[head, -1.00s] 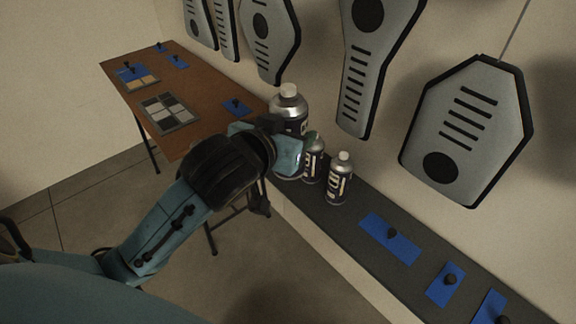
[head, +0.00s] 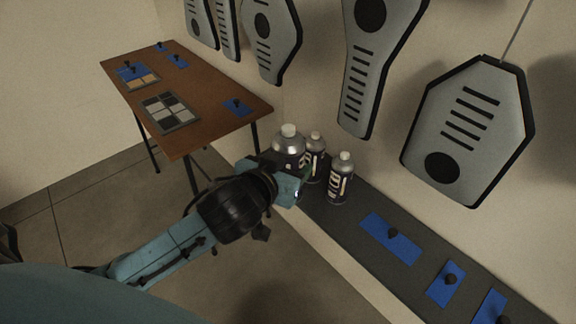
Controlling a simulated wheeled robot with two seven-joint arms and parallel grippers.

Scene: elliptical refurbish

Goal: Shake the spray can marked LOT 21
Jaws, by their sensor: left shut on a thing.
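Three silver spray cans with dark labels and pale caps are in the head view. My left gripper (head: 291,178) is shut on the nearest one, the held can (head: 289,148). It looks upright, and the gripper hides its lower part, so I cannot tell whether it touches the shelf. A second can (head: 315,145) stands just behind it to the right, partly hidden. A third can (head: 340,180) stands upright on the dark shelf further right. Large white characters show on the labels, but I cannot read a lot number on any can. My right gripper is not in view.
The dark shelf (head: 345,223) carries blue plates with black knobs (head: 391,236) on the right. A brown table (head: 205,85) with a tile tray (head: 171,112) and blue plates stands at the back left. Grey slotted panels (head: 468,130) hang on the wall above the shelf.

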